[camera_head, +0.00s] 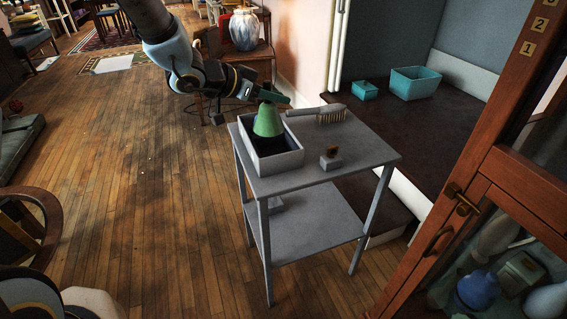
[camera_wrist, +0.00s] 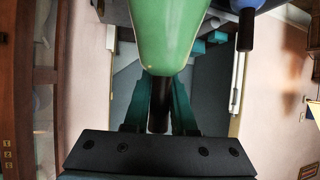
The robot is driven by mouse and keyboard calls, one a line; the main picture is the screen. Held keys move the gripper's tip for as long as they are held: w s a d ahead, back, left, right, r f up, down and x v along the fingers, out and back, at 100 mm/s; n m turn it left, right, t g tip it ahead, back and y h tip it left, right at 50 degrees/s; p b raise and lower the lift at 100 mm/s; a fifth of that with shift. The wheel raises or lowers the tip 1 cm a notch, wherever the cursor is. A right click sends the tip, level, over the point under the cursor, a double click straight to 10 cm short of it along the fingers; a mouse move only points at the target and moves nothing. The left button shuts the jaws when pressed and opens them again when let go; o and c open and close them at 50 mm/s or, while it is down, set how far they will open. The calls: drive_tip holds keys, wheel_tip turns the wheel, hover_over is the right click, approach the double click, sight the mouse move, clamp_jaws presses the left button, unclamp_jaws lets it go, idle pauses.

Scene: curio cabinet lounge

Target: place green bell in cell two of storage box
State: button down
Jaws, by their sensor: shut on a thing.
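The green bell (camera_head: 268,122) hangs mouth down over the open pale grey box (camera_head: 278,163) on a small grey cart. My gripper (camera_head: 267,99) is above it, shut on its dark handle. In the wrist view the green bell (camera_wrist: 170,35) fills the top middle, and its dark handle lies between the two teal fingers of my gripper (camera_wrist: 159,100). The bell's lower rim seems level with or just inside the box's rim; I cannot tell whether it touches anything. The box has a dark inside; no cell dividers or numbers show on it.
On the grey cart (camera_head: 352,160) lie a brush (camera_head: 318,114) and a small grey block with a brown top (camera_head: 331,160). Teal bins (camera_head: 415,84) stand on a dark platform behind. A wooden cabinet (camera_head: 500,150) with number plates stands at right.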

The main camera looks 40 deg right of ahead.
sight(268, 140)
drive_tip(key=shift+s+d+f+m+g, duration=0.2)
drive_tip(key=shift+s+d+m+g, duration=0.15)
drive_tip(key=shift+s+d, duration=0.3)
drive_tip(key=shift+f+b, duration=0.35)
drive_tip(key=shift+f, duration=4.15)
drive_tip(key=c, duration=0.7)
unclamp_jaws()
drive_tip(key=shift+a+f, duration=0.1)
drive_tip(key=shift+c, duration=0.2)
